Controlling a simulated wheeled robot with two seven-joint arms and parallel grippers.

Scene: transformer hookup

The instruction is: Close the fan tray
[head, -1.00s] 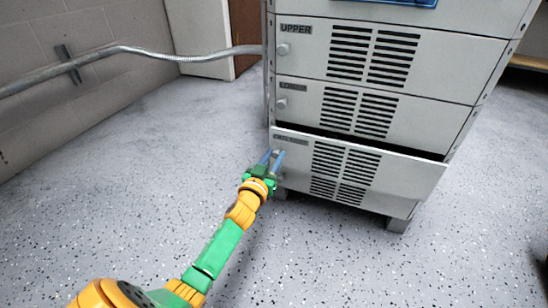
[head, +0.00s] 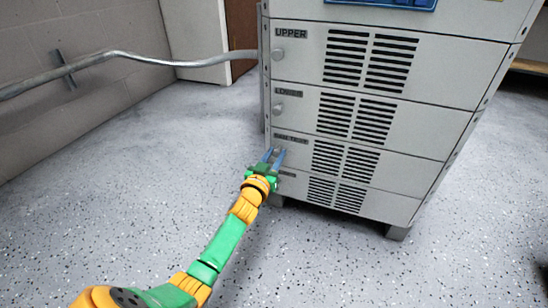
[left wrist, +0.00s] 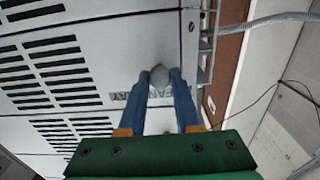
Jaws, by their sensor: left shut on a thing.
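The fan tray (head: 397,174) is the light grey slotted drawer front low on the cabinet, under the UPPER and LOWER panels. Its front now looks flush with the panels around it, with no dark gap along its top edge. My left gripper (head: 274,156) is at the tray's left end, under its label. In the left wrist view, the blue fingers of the left gripper (left wrist: 160,84) are shut on a round grey knob (left wrist: 160,75) on the tray front. The right gripper is not in view.
The grey cabinet (head: 385,102) stands on short feet on a speckled floor (head: 130,190). A metal conduit (head: 130,57) runs from the block wall to the cabinet's left side. Floor to the left and in front is clear.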

